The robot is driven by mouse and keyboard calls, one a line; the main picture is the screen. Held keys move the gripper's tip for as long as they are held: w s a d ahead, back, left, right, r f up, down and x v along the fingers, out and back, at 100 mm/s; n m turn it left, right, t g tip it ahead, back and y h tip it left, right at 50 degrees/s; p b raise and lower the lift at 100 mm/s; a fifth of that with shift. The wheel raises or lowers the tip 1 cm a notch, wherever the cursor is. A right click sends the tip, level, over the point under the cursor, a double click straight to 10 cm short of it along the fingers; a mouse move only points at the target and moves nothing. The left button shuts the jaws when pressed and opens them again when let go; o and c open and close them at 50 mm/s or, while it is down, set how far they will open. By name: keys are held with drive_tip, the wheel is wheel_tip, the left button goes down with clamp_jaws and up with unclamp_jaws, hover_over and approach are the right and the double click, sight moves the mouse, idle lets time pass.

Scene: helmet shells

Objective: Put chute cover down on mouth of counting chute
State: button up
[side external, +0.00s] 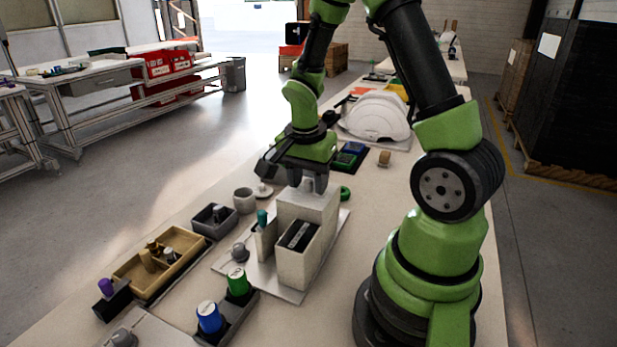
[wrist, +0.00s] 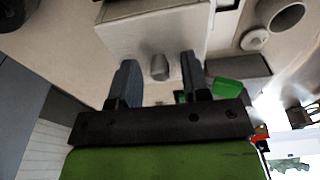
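The pale counting chute, as it appears, stands on a light base plate, with a tall block (side external: 308,207) at the back and a lower box (side external: 299,262) in front with a dark, slotted top. My gripper (side external: 308,185) is over the tall block, pointing down. In the wrist view its two fingers (wrist: 159,78) are apart, with a small grey knob (wrist: 159,67) between them and gaps on both sides. The knob lies against the pale block (wrist: 150,32). I cannot tell whether it belongs to the chute cover; no other piece is clearly the cover.
A grey cup (side external: 243,201) and a white knobbed lid (side external: 262,190) stand to the left. A wooden tray (side external: 187,236), a dark bin (side external: 214,231), and blue (side external: 209,317) and green (side external: 238,282) capped bottles are nearby. A white helmet shell (side external: 377,116) is behind.

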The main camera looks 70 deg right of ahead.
sight(305, 195)
wheel_tip(305, 195, up, 12)
drive_tip(key=a, duration=0.1)
drive_tip(key=s+a+r+n+t+y, duration=0.1)
drive_tip(key=s+a+r+n+t, duration=0.2)
drive_tip(key=a+n, duration=0.4)
drive_tip(key=s+a+r+n+t+y, duration=0.2)
drive_tip(key=s+a+r+n+t, duration=0.1)
drive_tip(key=s+a+n+t, duration=0.1)
drive_tip(key=s+a+n, duration=0.1)
drive_tip(key=a+n, duration=0.1)
drive_tip(key=n, duration=0.1)
drive_tip(key=shift+a+r, duration=0.25)
drive_tip(key=shift+a, duration=0.1)
drive_tip(key=shift+s, duration=0.1)
idle(0.5)
